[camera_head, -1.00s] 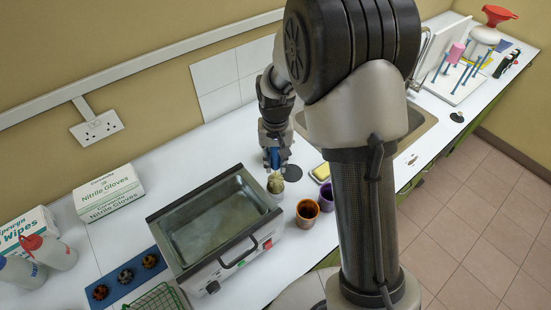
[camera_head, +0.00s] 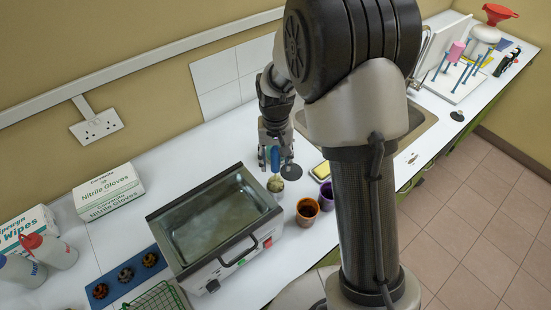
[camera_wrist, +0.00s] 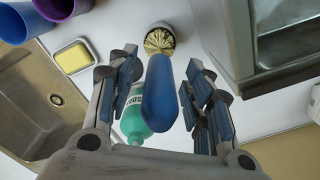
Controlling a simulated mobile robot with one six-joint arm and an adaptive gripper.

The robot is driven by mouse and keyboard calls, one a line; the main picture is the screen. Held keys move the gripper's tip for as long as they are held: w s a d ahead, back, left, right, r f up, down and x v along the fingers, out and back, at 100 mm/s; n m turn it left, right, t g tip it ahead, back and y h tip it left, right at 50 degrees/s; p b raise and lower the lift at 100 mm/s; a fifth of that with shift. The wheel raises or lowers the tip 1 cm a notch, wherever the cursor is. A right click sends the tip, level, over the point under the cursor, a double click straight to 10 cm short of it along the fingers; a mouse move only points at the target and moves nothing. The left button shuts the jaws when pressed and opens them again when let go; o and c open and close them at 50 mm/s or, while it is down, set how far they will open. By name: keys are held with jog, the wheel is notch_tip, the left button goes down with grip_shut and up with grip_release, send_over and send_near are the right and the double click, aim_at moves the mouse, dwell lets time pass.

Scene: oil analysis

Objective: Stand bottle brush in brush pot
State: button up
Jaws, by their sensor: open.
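The bottle brush has a blue handle (camera_wrist: 158,95) and pale yellow-green bristles (camera_wrist: 159,41). In the head view its handle (camera_head: 275,160) points up, with the bristle end low beside the water bath. The small round brush pot (camera_head: 276,186) shows around the bristles, and its rim shows as a ring in the wrist view. The brush appears to stand bristles down in it. My gripper (camera_wrist: 160,68) is open, with one finger on each side of the handle and gaps visible on both sides. The pot's base is hard to make out.
The metal water bath (camera_head: 258,235) stands close beside the pot. An orange cup (camera_head: 307,211) and a purple cup (camera_head: 326,196) stand to the right. A yellow sponge (camera_wrist: 73,57) lies near the sink (camera_wrist: 30,85). A green bottle (camera_wrist: 132,125) shows behind the handle.

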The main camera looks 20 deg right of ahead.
notch_tip(320, 180, up, 12)
jog(key=shift+f, duration=0.1)
dwell(1.0)
